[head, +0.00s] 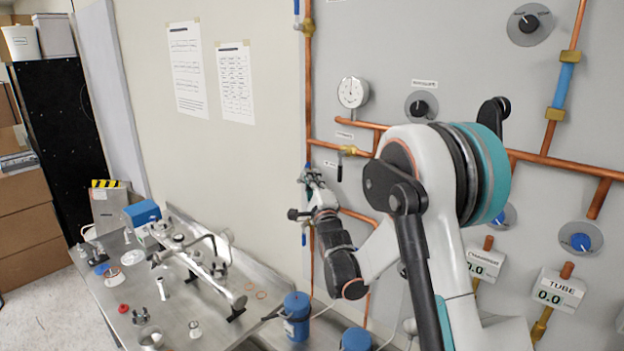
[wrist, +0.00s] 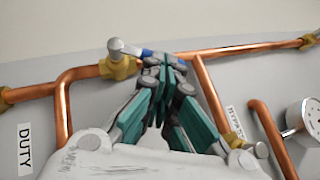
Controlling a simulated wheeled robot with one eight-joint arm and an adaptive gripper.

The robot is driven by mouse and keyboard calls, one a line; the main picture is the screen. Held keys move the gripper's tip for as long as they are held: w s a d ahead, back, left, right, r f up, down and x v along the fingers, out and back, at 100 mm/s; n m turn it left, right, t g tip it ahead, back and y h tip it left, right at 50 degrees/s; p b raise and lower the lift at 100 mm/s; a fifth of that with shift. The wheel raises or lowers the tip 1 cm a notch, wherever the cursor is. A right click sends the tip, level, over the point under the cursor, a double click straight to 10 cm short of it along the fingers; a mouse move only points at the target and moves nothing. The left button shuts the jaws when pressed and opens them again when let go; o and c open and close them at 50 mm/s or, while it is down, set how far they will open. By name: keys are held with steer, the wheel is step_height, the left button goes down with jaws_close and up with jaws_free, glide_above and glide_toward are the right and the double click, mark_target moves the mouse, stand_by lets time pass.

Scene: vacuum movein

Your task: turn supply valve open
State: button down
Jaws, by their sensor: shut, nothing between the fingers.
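My gripper (head: 310,180) is at the vertical copper pipe on the grey panel. In the wrist view its teal-padded fingers (wrist: 164,72) are together with nothing between them. A brass valve (wrist: 117,68) with a silver stem end and a blue handle (wrist: 150,54) sits on the pipe there. The fingertips are close against the handle; I cannot tell whether they touch it. The fingers hide part of the handle. No readable label marks this as the supply valve. Another valve (head: 346,151) with a dark lever is on a branch pipe up and right.
A round gauge (head: 352,92) and a knob (head: 421,104) are on the panel. Copper branch pipes (wrist: 207,90) run close to the fingers. A metal bench (head: 190,300) with small parts is at lower left. Blue canisters (head: 297,315) stand below my gripper.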

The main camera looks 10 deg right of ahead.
steer(key=shift+r, duration=0.15)
steer(key=shift+w+a+r+n+g+b, duration=0.55)
steer(key=shift+w+r+n+g, duration=0.15)
steer(key=shift+r+n+g, duration=0.15)
steer(key=shift+w+r, duration=0.1)
stand_by(0.4)
steer(key=shift+a, duration=0.1)
